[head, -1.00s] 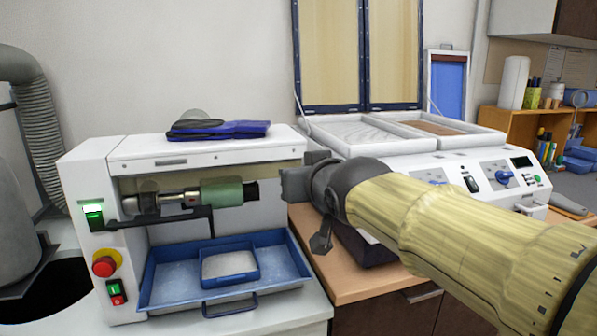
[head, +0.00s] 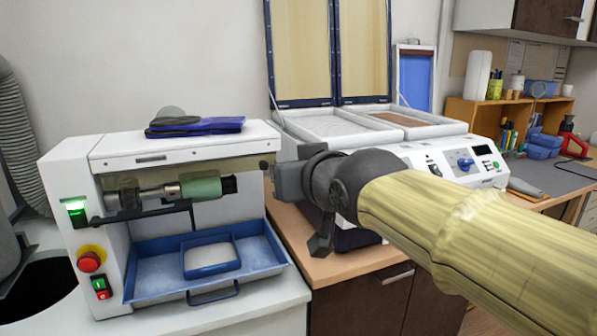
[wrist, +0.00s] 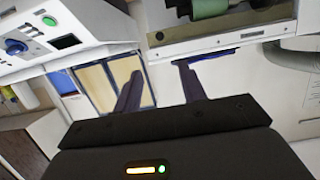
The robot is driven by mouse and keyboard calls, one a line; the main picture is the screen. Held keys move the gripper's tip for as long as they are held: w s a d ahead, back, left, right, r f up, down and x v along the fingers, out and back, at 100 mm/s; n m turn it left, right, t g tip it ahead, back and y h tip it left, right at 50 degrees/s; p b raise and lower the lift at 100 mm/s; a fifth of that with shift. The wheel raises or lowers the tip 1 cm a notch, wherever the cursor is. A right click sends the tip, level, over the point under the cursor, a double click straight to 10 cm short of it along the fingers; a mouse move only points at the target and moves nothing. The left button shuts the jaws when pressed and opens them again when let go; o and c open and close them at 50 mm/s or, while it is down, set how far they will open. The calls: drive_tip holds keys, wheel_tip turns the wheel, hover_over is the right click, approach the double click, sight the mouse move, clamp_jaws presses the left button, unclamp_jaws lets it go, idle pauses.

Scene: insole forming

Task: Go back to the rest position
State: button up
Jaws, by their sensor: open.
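My gripper (wrist: 158,92) shows in the wrist view with its two dark fingers apart and nothing between them. In the head view my arm reaches in from the right, and its dark end points left, beside the right side of the white grinding machine (head: 180,150). The fingers are hard to make out there. Blue insoles (head: 196,126) lie on top of the machine, apart from my gripper. A blue edge of them (wrist: 205,56) also shows in the wrist view.
A blue tray (head: 150,285) sits under the machine's green roller (head: 201,188). A white forming press (head: 455,160) with its lids raised stands behind my arm. A wooden shelf (head: 490,112) and a grey worktop (head: 555,172) are at the right.

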drive_tip(key=d+f+m+g+h, duration=0.1)
drive_tip(key=d+f+g+h, duration=0.15)
drive_tip(key=f, duration=0.75)
drive_tip(key=d+f+m+g+h, duration=0.1)
drive_tip(key=d+f+g, duration=0.25)
drive_tip(key=f, duration=0.65)
drive_tip(key=s+d+f+m+g+h, duration=0.1)
drive_tip(key=s+d+f+g, duration=0.1)
drive_tip(key=s+d+f, duration=0.3)
drive_tip(key=s+f+g, duration=0.2)
drive_tip(key=s+f, duration=0.1)
drive_tip(key=f, duration=0.4)
drive_tip(key=s+d+f+m+g+h, duration=0.1)
drive_tip(key=s+d+f, duration=0.25)
drive_tip(key=f, duration=0.25)
wheel_tip(320, 180, up, 18)
drive_tip(key=p, duration=1.8)
drive_tip(key=shift+a+p, duration=0.2)
drive_tip(key=shift+p, duration=0.1)
drive_tip(key=shift+s+y, duration=0.1)
drive_tip(key=shift+y, duration=0.15)
drive_tip(key=shift+c, duration=0.5)
